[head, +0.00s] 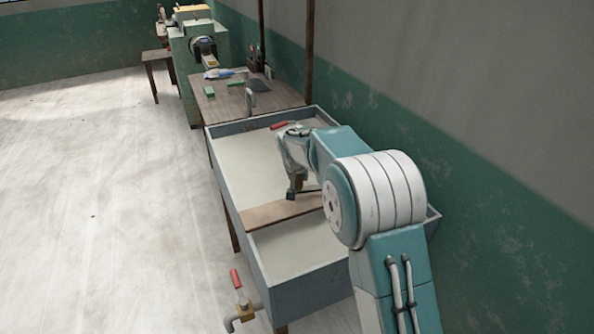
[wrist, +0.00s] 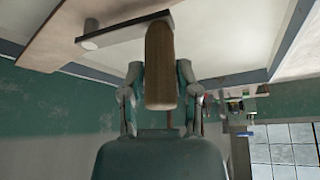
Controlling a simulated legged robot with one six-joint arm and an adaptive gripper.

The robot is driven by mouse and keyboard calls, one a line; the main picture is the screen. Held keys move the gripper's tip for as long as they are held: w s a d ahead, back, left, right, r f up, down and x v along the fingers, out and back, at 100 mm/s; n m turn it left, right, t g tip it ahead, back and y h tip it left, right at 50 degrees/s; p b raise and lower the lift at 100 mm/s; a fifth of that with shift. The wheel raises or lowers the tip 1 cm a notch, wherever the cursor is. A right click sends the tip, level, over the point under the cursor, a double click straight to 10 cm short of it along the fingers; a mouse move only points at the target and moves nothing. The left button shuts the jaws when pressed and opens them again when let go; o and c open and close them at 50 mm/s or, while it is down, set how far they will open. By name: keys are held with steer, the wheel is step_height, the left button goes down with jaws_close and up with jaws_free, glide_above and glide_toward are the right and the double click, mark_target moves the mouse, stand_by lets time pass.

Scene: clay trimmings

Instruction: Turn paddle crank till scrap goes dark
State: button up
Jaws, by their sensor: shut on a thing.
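The paddle crank's wooden handle (wrist: 160,50) stands between my gripper's fingers (wrist: 160,85) in the wrist view, and the gripper is shut on it. The crank there is mostly hidden by my gripper and arm. The trough (head: 235,207) holds a flat, pale grey surface. I see no separate scrap or paddle.
A red-handled valve (head: 236,279) on a pipe sticks out at the trough's near left. A bench (head: 225,103) with tools and a green block stands beyond the trough, with a green machine (head: 188,62) behind. A wall runs along the right. The floor at left is clear.

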steer(key=shift+s, duration=0.4)
steer(key=shift+d, duration=0.1)
steer(key=shift+s+d, duration=0.4)
steer(key=shift+s, duration=0.5)
steer(key=shift+s+d, duration=0.35)
steer(key=shift+s, duration=0.5)
steer(key=shift+d, duration=0.1)
steer(key=shift+o, duration=0.2)
steer(key=shift+s+d, duration=0.1)
steer(key=shift+o, duration=1)
steer(key=shift+s+d+r, duration=0.1)
steer(key=shift+s+d, duration=0.85)
steer(key=shift+d, duration=0.1)
steer(key=shift+s+d, duration=0.25)
steer(key=shift+d, duration=0.05)
steer(key=shift+c, duration=0.3)
steer(key=shift+d, duration=0.2)
steer(key=shift+c, duration=0.8)
